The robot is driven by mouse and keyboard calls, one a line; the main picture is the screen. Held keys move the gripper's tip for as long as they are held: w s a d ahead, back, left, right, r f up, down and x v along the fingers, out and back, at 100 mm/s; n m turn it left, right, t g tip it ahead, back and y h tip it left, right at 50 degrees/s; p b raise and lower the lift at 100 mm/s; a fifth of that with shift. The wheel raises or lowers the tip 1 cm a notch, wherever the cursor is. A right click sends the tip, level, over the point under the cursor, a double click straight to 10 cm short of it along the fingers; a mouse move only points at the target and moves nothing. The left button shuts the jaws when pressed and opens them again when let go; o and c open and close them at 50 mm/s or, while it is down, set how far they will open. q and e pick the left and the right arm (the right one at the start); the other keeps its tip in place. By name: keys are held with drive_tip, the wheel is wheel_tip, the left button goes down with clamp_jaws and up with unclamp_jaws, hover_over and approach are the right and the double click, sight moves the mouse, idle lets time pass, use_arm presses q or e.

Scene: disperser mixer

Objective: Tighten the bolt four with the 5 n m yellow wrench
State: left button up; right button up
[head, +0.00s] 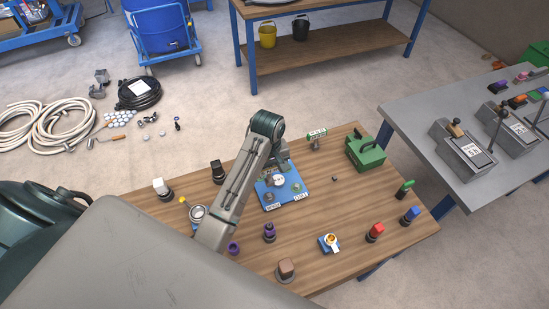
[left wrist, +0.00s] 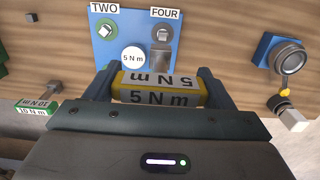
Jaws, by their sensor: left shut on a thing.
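My left gripper (left wrist: 158,85) is shut on the yellow wrench (left wrist: 158,91), whose handle reads 5 N m. The blue plate (left wrist: 128,12) lies ahead of it, with a white 5 N m disc (left wrist: 133,58). Bolt four (left wrist: 163,33) is by the FOUR label at the plate's right, and bolt two (left wrist: 105,31) is at its left. A grey metal piece (left wrist: 160,56) shows just below bolt four; I cannot tell whether it touches the bolt. In the head view my left gripper (head: 277,158) is over the far edge of the blue plate (head: 285,199); the wrench is mostly hidden there. My right gripper is out of view.
A green 10 N m wrench (head: 317,134) stands near the table's far edge, beside a green toolbox (head: 366,153). A round gauge (head: 198,212) sits left of the plate. Purple, red, blue and green knobbed items stand around the wooden table (head: 335,210).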

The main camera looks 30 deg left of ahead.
sight(269, 181)
use_arm(q)
drive_tip(key=shift+s+r, duration=0.3)
drive_tip(key=shift+s, duration=0.25)
drive_tip(key=shift+w+f, duration=0.25)
drive_tip(key=shift+f, duration=0.25)
drive_tip(key=shift+w+f+b, duration=0.1)
drive_tip(key=shift+f+b, duration=0.25)
drive_tip(key=shift+f, duration=0.9)
drive_tip(key=shift+f+b, duration=0.3)
drive_tip(key=shift+f, duration=0.9)
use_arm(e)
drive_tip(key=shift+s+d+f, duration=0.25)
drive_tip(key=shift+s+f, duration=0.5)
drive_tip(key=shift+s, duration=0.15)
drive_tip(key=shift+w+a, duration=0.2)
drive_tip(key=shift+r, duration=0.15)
